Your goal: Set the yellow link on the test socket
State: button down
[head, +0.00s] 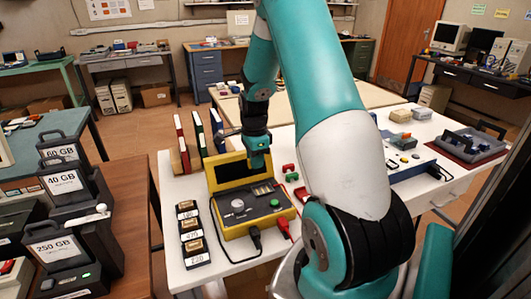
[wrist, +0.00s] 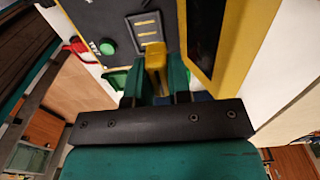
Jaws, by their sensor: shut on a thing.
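My gripper (head: 257,160) hangs over the back part of the yellow-framed tester (head: 238,229), in front of its upright screen. In the wrist view my gripper (wrist: 155,82) is shut on the yellow link (wrist: 155,58), a small block between its green fingers. The link's far end points toward a light-framed slotted area (wrist: 145,28) on the dark panel, which looks like the test socket. I cannot tell whether they touch. In the head view the link is hidden or too small to tell. A green button (wrist: 107,47) sits beside the slotted area.
Red and green parts (head: 290,171) lie right of the screen. Upright binders (head: 199,133) stand behind. The tester's screen (head: 231,172) rises close to my gripper.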

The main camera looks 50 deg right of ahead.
aim_at(262, 190)
jog(key=s, duration=0.1)
jog(key=s+f, duration=0.1)
jog(key=shift+s+f, duration=0.1)
jog(key=shift+s, duration=0.2)
notch_tip(262, 190, down, 6)
jog(key=b, duration=0.4)
jog(key=shift+b, duration=0.3)
jog(key=shift+f, duration=0.55)
dwell(1.2)
jog(key=c, duration=1.3)
grip_release()
jog(key=shift+c, duration=0.2)
notch_tip(262, 190, up, 11)
jog(key=p, duration=0.9)
